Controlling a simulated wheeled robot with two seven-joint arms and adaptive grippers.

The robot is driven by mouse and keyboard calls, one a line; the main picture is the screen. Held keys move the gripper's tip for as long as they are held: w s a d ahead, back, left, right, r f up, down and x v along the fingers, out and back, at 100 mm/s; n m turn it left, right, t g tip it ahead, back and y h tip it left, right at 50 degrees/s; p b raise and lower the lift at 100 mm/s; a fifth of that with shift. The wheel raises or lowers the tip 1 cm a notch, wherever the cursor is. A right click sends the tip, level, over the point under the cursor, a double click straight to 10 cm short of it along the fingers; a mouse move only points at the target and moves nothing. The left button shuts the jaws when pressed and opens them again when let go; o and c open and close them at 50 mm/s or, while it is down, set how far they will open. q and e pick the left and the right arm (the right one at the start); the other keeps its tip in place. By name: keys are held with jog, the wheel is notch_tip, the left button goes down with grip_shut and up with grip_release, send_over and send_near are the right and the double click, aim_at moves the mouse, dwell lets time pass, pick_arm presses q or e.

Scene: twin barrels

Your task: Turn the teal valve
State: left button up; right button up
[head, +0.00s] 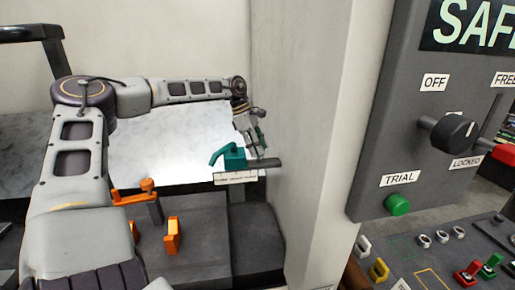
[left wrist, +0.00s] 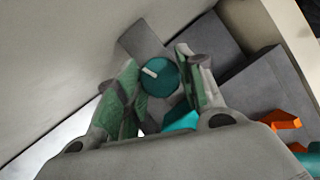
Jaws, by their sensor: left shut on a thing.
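The teal valve shows in the left wrist view as a round teal knob (left wrist: 160,78) with a white mark on its face. In the head view my left gripper (head: 259,145) points down at the right end of the bench, just right of a teal block with a curved handle (head: 234,158). There the knob is hidden by the fingers. A teal piece also shows lower between the fingers in the wrist view (left wrist: 181,122). My right gripper is out of view.
A white label (head: 236,178) sits below the teal block. Orange fittings (head: 173,237) stand on the dark grey surface in front. A pale pillar (head: 305,140) rises close right of the gripper.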

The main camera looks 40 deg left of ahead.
pick_arm(q)
jog(key=shift+w+a+m+g, duration=0.1)
jog(key=shift+m+g, duration=0.7)
jog(key=shift+m, duration=1.6)
jog(key=o, duration=0.7)
jog(key=shift+o, duration=0.2)
jog(key=shift+h, duration=0.3)
jog(key=v, duration=1.2)
